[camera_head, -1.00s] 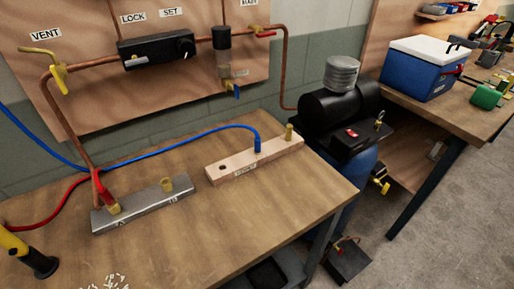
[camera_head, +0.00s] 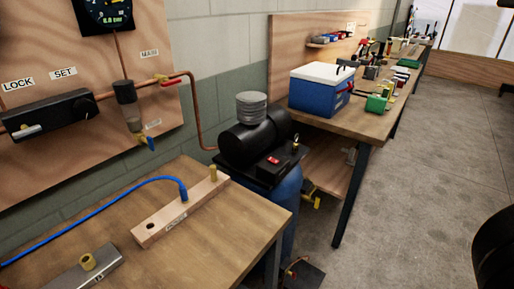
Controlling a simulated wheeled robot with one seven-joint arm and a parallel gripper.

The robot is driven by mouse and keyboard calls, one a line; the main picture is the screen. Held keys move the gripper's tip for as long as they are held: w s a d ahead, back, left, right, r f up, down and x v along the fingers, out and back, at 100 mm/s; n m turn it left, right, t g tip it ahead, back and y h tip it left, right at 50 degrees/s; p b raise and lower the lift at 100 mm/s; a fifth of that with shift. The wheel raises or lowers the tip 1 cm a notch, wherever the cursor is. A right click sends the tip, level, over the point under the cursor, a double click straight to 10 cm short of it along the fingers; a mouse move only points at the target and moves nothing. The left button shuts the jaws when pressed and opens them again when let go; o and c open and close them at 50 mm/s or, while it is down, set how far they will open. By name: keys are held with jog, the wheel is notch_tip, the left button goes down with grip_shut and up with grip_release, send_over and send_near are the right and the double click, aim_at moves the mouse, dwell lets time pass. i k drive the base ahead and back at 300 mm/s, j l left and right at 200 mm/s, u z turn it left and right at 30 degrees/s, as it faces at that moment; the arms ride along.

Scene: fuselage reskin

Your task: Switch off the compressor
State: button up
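The compressor (camera_head: 254,143) stands on the floor between two workbenches. It has a black motor housing, a ribbed grey filter on top and a blue tank (camera_head: 287,196) below. A red switch (camera_head: 273,160) sits on the black box at its front. Whether the switch is on or off is too small to tell. A small gauge or brass fitting (camera_head: 296,143) stands beside the switch. My gripper is not in view.
The near bench (camera_head: 225,209) carries a wooden block (camera_head: 160,222) with a blue hose and a metal block (camera_head: 85,270). The far bench (camera_head: 340,115) holds a blue cooler (camera_head: 320,90). A copper pipe (camera_head: 196,110) runs down the wall. Open concrete floor (camera_head: 430,200) lies to the right.

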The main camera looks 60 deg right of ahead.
aim_at(274, 162)
jog(key=l+z, duration=0.15)
jog(key=z, duration=0.3)
jog(key=k+l+z, duration=0.1)
jog(key=z, duration=0.4)
jog(key=l+z, duration=0.25)
jog(key=z, duration=0.2)
